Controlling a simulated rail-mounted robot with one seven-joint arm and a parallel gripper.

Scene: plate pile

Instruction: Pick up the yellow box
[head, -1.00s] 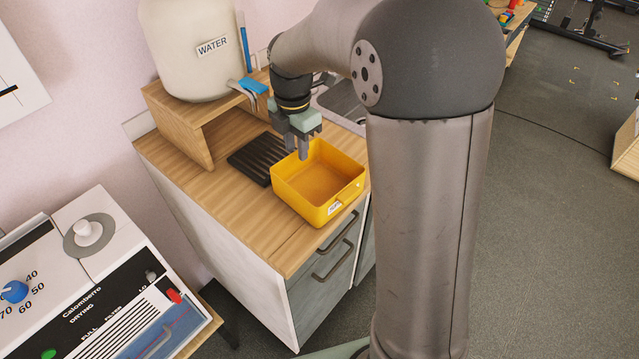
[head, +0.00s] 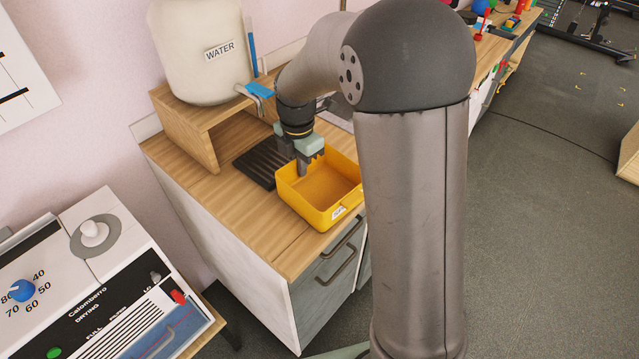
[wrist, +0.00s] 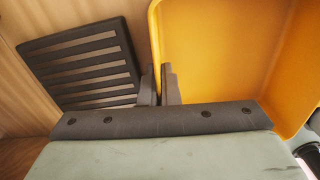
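The yellow box (head: 312,205) is an open-topped bin with a small white label on its front. It stands upright on the wooden counter. My gripper (head: 303,170) points down at its back-left wall, with a finger showing inside the box. In the wrist view, the two fingers (wrist: 160,84) are close together on either side of the wall of the yellow box (wrist: 215,50), and they look closed on it. The finger on the outer side is mostly hidden in the head view. My arm hides the box's right end there.
A dark slatted rack (head: 262,163) lies just left of the box; it also shows in the wrist view (wrist: 85,65). A wooden stand (head: 190,130) holds a water container (head: 195,75) behind. The counter (head: 225,205) is clear at the front left. A machine with dials (head: 105,290) stands lower left.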

